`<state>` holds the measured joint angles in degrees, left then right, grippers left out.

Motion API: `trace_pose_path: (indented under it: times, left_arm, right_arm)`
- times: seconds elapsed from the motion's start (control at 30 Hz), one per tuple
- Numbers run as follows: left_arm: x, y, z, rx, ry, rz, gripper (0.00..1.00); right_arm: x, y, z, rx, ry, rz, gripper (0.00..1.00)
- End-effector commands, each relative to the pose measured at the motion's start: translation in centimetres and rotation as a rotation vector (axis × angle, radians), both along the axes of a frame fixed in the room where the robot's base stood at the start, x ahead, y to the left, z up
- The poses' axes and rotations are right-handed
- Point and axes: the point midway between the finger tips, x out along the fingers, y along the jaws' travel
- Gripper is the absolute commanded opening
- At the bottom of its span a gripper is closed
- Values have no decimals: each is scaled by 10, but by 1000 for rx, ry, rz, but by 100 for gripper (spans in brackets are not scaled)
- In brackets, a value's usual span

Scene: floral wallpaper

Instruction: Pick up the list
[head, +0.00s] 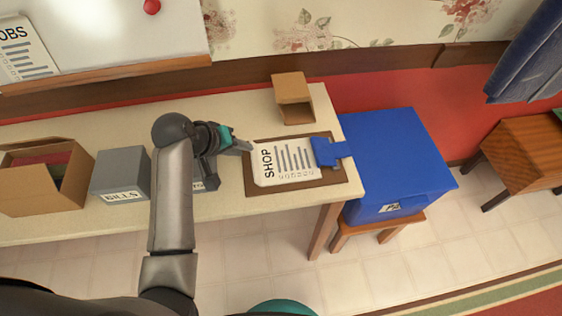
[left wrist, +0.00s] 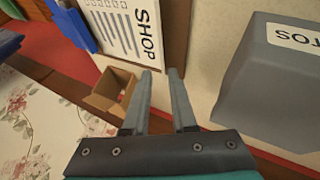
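The list is a white sheet headed SHOP (head: 285,160), lying on a brown clipboard (head: 300,188) at the table's right end. A blue clip (head: 330,151) holds the sheet's right end. The list also shows at the top of the left wrist view (left wrist: 118,28). My left gripper (head: 246,146) is just left of the clipboard. In the left wrist view its two fingers (left wrist: 161,72) stand apart with nothing between them, near the list's SHOP end. Whether they touch the board is not clear. My right gripper is not in view.
A small open cardboard box (head: 292,98) stands behind the clipboard. A grey BILLS box (head: 121,172) and an open cardboard box (head: 45,180) stand to the left. Another grey box (left wrist: 270,75) is close beside my left gripper. A big blue box (head: 400,150) sits on a stool at right.

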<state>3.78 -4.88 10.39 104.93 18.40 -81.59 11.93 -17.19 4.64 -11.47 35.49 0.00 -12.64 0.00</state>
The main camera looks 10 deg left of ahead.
Motion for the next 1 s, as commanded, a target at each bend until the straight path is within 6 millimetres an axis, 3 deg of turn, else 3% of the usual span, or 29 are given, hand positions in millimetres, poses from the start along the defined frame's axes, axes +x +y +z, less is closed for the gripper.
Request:
trace_pose_path:
  times: [0.4,0.7,0.93,1.0]
  left_arm:
    - [23,-12,-41,0,0,1,25]
    - [26,-14,-43,0,0,0,25]
    - [26,-14,-43,0,0,0,1]
    - [26,-14,-43,0,0,0,0]
  right_arm:
    - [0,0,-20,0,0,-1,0]
    - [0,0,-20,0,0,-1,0]
    - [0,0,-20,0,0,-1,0]
    - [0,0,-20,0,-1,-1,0]
